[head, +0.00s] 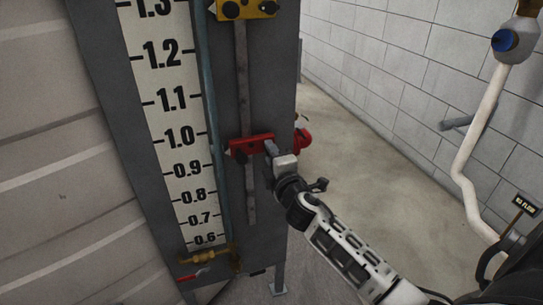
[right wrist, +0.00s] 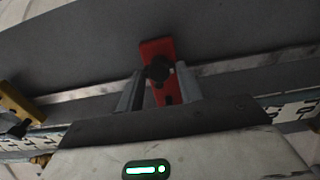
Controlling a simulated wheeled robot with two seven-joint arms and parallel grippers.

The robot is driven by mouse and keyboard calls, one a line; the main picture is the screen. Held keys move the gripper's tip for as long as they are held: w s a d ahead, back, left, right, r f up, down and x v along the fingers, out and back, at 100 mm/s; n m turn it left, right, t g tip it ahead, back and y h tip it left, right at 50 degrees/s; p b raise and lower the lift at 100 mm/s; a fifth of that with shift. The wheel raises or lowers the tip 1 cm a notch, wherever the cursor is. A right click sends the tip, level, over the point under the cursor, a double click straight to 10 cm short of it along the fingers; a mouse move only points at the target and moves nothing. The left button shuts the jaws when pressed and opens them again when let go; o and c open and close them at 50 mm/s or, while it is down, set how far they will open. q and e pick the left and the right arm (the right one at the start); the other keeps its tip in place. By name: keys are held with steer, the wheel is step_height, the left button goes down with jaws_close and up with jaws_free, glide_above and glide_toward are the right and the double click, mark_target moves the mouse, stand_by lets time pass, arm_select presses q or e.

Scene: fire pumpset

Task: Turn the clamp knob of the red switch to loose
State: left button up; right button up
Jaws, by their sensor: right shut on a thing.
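The red switch (head: 250,144) sits on a vertical rail beside the number scale in the head view. In the right wrist view the red switch (right wrist: 151,49) shows as a red plate with a dark clamp knob (right wrist: 157,71) on its face. My right gripper (head: 270,148) reaches the right part of the switch, and its fingers cover some of it. In the right wrist view my right gripper (right wrist: 159,74) has one finger on each side of the knob, shut on it. The knob's turn angle cannot be told. My left gripper is not in view.
A yellow switch (head: 246,9) sits higher on the same rail. The white scale (head: 170,110) runs along the grey tank panel. A brass valve fitting (head: 205,256) is below. A white pipe (head: 470,150) stands at the right, with open floor (head: 360,150) between.

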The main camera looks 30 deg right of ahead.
steer(key=o, duration=1)
steer(key=b+v, duration=0.2)
steer(key=v, duration=1.4)
steer(key=shift+b, duration=0.3)
steer(key=shift+f, duration=0.1)
steer(key=s+a+f+m+g+y, duration=0.2)
steer(key=s+a+f+m, duration=0.1)
steer(key=a+f+m, duration=0.1)
steer(key=s+a+f+m+g+y, duration=0.2)
steer(key=a+f, duration=0.4)
steer(key=f, duration=0.3)
steer(key=s+a+f+m+g+y, duration=0.3)
steer(key=s+a+f+m, duration=0.2)
steer(key=f+m, duration=0.1)
steer(key=shift+a+f+m, duration=0.1)
steer(key=shift+f+m, duration=0.3)
steer(key=shift+f, duration=0.25)
